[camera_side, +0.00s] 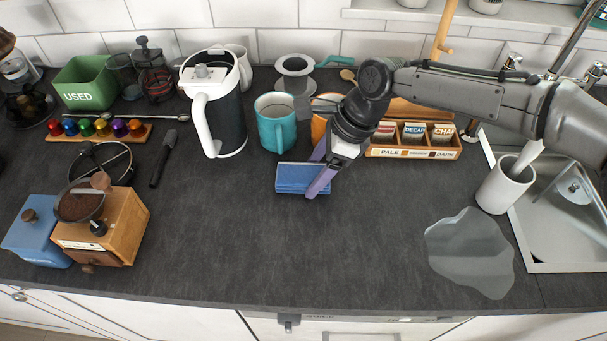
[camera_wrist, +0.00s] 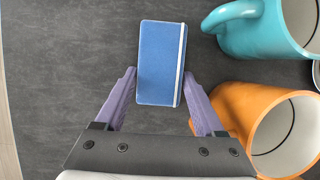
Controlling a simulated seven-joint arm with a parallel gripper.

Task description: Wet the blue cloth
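The blue cloth (camera_side: 298,179) is a flat, folded rectangle on the dark worktop, in front of the teal mug. In the wrist view the cloth (camera_wrist: 160,62) has a pale stripe along its right side. My gripper (camera_side: 316,170) has purple fingers and is at the cloth's right part in the side view. In the wrist view my gripper (camera_wrist: 161,80) is open, with one finger on each side of the cloth's near end and visible gaps. Whether the fingertips touch the worktop I cannot tell. The sink (camera_side: 560,215) is at the far right, and a clear puddle (camera_side: 470,252) lies left of it.
A teal mug (camera_side: 275,128) and an orange mug (camera_wrist: 262,125) stand close to my gripper. A tea box (camera_side: 415,150) is behind, and a white cup (camera_side: 503,188) stands by the sink. A white kettle (camera_side: 215,110) is at left. The front middle worktop is clear.

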